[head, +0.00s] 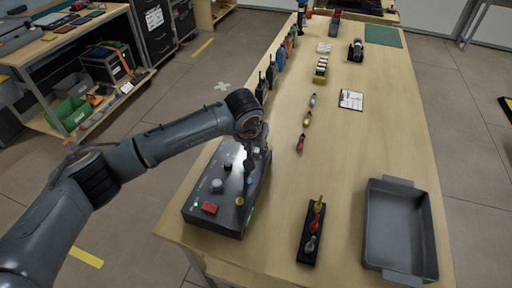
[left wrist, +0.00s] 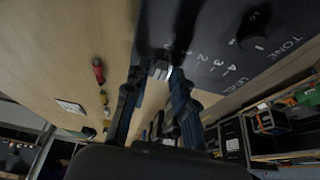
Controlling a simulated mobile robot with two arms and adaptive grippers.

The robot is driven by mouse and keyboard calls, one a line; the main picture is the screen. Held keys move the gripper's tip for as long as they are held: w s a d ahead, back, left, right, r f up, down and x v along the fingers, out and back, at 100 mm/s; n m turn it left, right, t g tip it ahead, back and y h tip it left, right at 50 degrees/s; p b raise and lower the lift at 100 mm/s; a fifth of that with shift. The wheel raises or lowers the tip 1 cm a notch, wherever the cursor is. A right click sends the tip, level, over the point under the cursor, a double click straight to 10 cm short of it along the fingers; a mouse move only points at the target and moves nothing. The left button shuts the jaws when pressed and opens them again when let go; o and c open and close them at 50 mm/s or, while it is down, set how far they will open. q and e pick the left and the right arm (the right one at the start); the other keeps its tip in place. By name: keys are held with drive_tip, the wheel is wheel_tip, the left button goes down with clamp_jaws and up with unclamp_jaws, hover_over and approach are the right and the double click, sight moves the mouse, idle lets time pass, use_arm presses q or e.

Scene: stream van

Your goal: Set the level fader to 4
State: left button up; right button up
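The dark control box (head: 214,222) stands at the near left of the table in the head view. In the left wrist view its panel (left wrist: 205,25) shows the word LEVEL and a row of numbers, with 2, 3 and 4 legible. A pale fader cap (left wrist: 160,70) sits near the low end of that row. My left gripper (head: 255,160) is low over the box's right side. In the left wrist view its fingers (left wrist: 158,78) stand on either side of the cap. Whether both touch it is not clear. My right gripper is not in view.
The box also carries a red button (head: 209,208), a grey knob (head: 217,185) and a dark TONE knob (left wrist: 252,28). A black holder (head: 307,250) with coloured plugs and a grey tray (head: 402,190) stand to the right. Bare tabletop lies between box and holder.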

sight(230, 146)
use_arm(q)
clamp_jaws()
drive_tip(key=w+a+b, duration=0.1)
drive_tip(key=a, duration=0.1)
drive_tip(key=a+b, duration=0.1)
drive_tip(key=a, duration=0.2)
drive_tip(key=w+a+b, duration=0.1)
drive_tip(key=a, duration=0.2)
drive_tip(key=shift+w+f+b, duration=0.1)
drive_tip(key=shift+w+b, duration=0.2)
drive_tip(key=shift+b, duration=0.1)
drive_tip(key=shift+o, duration=2.2)
unclamp_jaws()
drive_tip(key=shift+a, duration=0.15)
